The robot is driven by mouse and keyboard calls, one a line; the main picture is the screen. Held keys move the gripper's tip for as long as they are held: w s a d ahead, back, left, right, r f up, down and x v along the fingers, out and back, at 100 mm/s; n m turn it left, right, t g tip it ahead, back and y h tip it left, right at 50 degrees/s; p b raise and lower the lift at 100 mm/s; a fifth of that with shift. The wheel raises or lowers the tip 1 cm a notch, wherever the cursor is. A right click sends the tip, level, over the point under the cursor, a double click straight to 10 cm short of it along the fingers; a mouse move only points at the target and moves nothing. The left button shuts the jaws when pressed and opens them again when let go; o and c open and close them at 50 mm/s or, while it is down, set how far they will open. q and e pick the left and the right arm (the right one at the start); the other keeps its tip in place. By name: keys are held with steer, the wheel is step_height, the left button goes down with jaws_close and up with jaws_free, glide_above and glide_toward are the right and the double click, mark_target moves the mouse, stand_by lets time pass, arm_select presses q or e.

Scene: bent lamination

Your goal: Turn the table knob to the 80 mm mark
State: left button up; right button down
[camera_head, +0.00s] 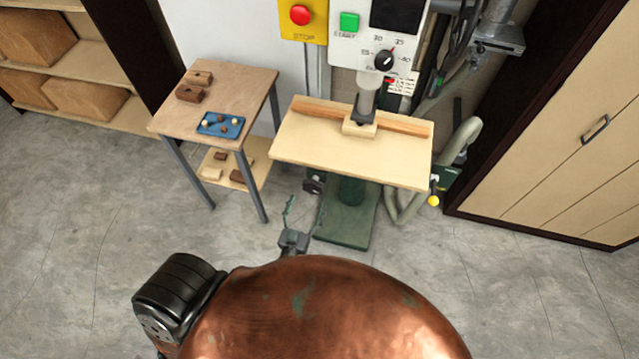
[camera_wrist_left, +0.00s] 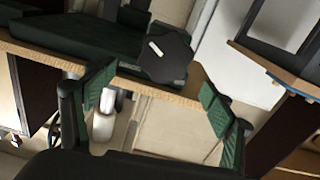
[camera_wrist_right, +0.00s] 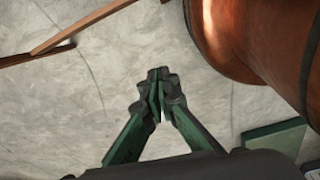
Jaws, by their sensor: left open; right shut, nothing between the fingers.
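The table knob (camera_head: 313,185) is small and dark, below the left side of the machine's wooden table (camera_head: 350,150). In the left wrist view the knob (camera_wrist_left: 165,57) is a dark, many-sided disc with a short white mark. My left gripper (camera_head: 304,207) is open just in front of and below the knob. In the left wrist view its green-padded fingers (camera_wrist_left: 157,80) are spread, with the knob ahead between them and apart from both. My right gripper (camera_wrist_right: 158,82) is shut and empty over bare floor. No 80 mm mark is readable.
A side table (camera_head: 245,85) with a blue tray (camera_head: 220,124) stands at left. A yellow-tipped lever (camera_head: 433,200) hangs at the wooden table's right edge. The control panel (camera_head: 370,30) with a dial is above. A cabinet (camera_head: 570,150) stands at right. The front floor is clear.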

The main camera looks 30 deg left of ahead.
mark_target(312, 190)
arm_select(q)
steer(key=x, duration=0.5)
steer(key=f+x, duration=0.1)
steer(key=x, duration=0.1)
steer(key=shift+w+a, duration=0.35)
steer(key=shift+c, duration=0.2)
steer(key=c, duration=1.1)
